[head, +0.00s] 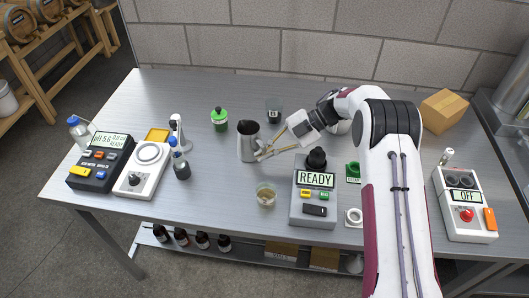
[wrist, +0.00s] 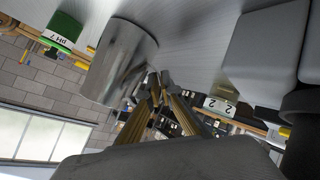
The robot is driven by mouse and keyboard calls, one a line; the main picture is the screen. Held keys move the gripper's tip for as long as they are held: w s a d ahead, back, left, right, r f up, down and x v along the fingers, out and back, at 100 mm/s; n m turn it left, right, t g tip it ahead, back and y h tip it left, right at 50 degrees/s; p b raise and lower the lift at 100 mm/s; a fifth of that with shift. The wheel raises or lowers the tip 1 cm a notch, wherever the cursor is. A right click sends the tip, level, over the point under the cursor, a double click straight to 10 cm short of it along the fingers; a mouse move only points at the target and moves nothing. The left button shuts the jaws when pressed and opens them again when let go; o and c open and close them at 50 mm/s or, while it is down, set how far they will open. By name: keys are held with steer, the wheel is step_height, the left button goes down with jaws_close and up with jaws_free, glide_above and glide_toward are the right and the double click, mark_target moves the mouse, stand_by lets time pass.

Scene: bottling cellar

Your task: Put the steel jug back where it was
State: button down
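The steel jug (head: 248,142) is a plain grey metal pitcher, upright at the middle of the steel table in the head view. In the wrist view its shiny body (wrist: 118,62) fills the upper left. My gripper (head: 264,152) reaches in from the right at the jug's handle side. Its two brass-coloured fingers come together at the handle, and in the wrist view the fingertips (wrist: 159,78) lie close together beside the jug. The fingers look shut on the handle, which they partly hide. I cannot tell whether the jug's base touches the table.
A small glass beaker (head: 266,195) stands in front of the jug. The grey READY device (head: 315,205) is front right. A bottle (head: 180,163) and a white stirrer plate (head: 143,172) are left.

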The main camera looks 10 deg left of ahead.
stand_by(0.3)
steer(key=c, duration=2.3)
jaws_free()
steer(key=shift+f, duration=0.1)
steer(key=shift+w+d+r, duration=0.2)
steer(key=shift+d+r, duration=0.15)
steer(key=shift+d, duration=0.05)
steer(key=v, duration=0.4)
steer(key=shift+w+d, duration=0.1)
steer(key=shift+d, duration=0.05)
steer(key=shift+r, duration=3.5)
steer(key=shift+a, duration=0.2)
